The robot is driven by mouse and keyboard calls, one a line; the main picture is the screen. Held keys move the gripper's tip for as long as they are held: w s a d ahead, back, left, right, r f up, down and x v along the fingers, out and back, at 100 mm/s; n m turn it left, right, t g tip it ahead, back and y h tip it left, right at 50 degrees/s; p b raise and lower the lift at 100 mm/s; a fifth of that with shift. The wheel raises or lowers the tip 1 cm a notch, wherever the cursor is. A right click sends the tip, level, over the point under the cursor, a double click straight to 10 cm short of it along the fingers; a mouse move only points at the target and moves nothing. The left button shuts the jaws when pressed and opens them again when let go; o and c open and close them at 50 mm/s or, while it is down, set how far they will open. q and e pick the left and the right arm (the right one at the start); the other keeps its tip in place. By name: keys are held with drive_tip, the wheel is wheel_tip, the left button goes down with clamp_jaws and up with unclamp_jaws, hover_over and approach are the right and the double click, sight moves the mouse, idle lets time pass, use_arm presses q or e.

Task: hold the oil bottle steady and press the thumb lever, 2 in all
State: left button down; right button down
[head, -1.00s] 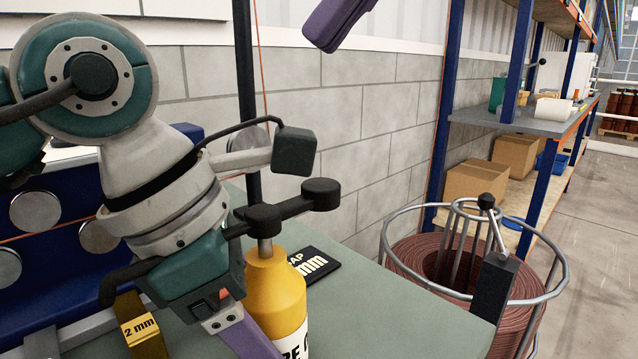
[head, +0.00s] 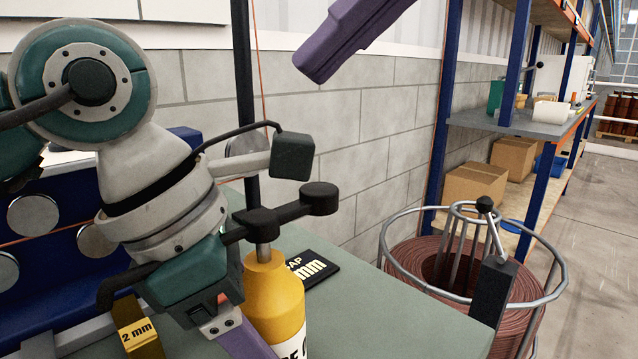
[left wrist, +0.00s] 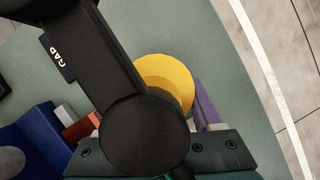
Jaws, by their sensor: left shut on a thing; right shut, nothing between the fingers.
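The oil bottle (head: 272,300) is yellow with a white label and stands upright on the green bench top. A black thumb lever (head: 292,212) with a round pad sits on its metal neck. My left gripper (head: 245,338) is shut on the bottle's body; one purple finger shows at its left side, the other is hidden. In the left wrist view, the black lever (left wrist: 140,125) covers much of the yellow bottle (left wrist: 168,75). My right gripper (head: 325,62) shows purple fingers, shut and empty, above and apart from the lever.
A yellow 2 mm tag (head: 137,335) is at lower left, before a blue panel (head: 60,215). A wire spool carousel (head: 470,260) stands right of the bench. The bench (head: 400,315) right of the bottle is clear.

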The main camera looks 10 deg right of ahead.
sight(314, 189)
drive_tip(key=shift+f, duration=3)
drive_tip(key=shift+f, duration=0.1)
drive_tip(key=shift+f, duration=0.3)
drive_tip(key=shift+f, duration=1.05)
idle(0.4)
drive_tip(key=shift+r, duration=1.45)
drive_tip(key=shift+r, duration=2.55)
